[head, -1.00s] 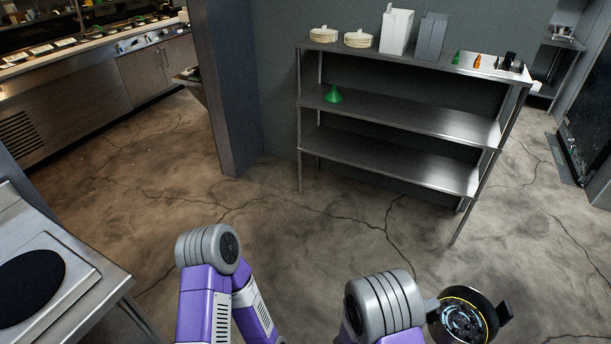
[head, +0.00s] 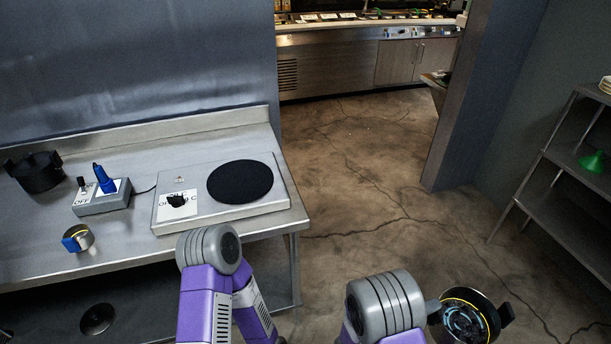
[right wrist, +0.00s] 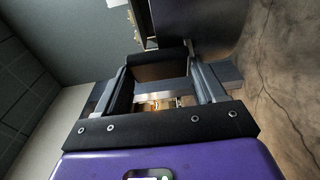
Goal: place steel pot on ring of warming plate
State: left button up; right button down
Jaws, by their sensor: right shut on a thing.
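The steel pot (head: 466,318) shows at the lower right of the head view, round and open-topped, with a shiny inside, a yellow line round its rim and a black handle at its right. My right gripper (right wrist: 160,85) is shut on it; its fingers show in the right wrist view on either side of a dark part, and the exact contact is hard to make out. The warming plate (head: 273,203) lies on the steel table at left, with a black round ring (head: 240,181) on its top, bare. The pot is apart from it, over the floor.
The steel table (head: 30,235) also holds a black pot (head: 37,172), a grey switch box (head: 100,205) with a blue piece on it, and a small steel cup (head: 78,238) with a blue handle. A shelf (head: 575,200) stands at right. Open floor lies between.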

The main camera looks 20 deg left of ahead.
aim_at(239, 178)
jog(key=u, duration=1.55)
